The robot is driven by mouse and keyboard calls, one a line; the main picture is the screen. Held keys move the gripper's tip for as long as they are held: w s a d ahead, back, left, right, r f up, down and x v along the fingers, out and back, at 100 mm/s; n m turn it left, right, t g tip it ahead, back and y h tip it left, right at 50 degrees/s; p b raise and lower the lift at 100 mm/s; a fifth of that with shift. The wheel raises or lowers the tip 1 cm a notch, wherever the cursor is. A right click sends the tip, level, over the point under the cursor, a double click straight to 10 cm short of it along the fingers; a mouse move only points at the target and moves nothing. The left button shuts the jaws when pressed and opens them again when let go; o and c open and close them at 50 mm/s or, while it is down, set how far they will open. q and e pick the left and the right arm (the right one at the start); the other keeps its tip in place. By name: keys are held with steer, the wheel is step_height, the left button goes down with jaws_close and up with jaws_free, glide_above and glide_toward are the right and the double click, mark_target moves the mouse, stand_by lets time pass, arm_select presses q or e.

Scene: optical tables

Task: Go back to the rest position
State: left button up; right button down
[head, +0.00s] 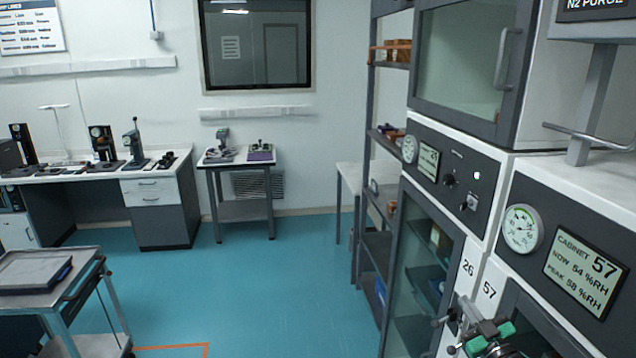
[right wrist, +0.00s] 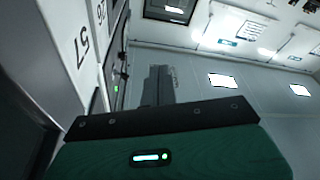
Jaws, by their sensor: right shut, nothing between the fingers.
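My right gripper (head: 466,316) is at the lower right of the head view, in front of the cabinet marked 57. It shows grey metal parts and green patches. In the right wrist view its dark fingers (right wrist: 158,86) stand upright beyond the green housing, closed together with nothing held. The wrist camera looks up toward the wall and ceiling. My left gripper is in neither view.
Cabinet 57 (head: 520,310) and the glass-doored cabinet 26 (head: 425,262) stand close on the right. A grey cart (head: 84,275) stands at lower left. Benches (head: 150,187) line the back wall. The teal floor (head: 270,285) between is clear.

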steer(key=s+a+f+m+g+h, duration=0.3)
steer(key=s+a+f+g, duration=0.5)
steer(key=s+a+f, duration=0.6)
steer(key=s+a+m+g, duration=0.3)
steer(key=s+g, duration=0.5)
steer(key=s, duration=1.6)
step_height(320, 180, down, 36)
steer(key=n+g+b, duration=0.2)
steer(key=b, duration=0.4)
steer(key=s+d+f+b, duration=0.1)
steer(key=s+f+b, duration=0.1)
steer(key=s+f, duration=0.8)
steer(key=s+d+f+g+h+b, duration=0.1)
steer(key=s+f+b, duration=0.2)
steer(key=s+f, duration=0.7)
step_height(320, 180, down, 6)
steer(key=shift+d, duration=0.4)
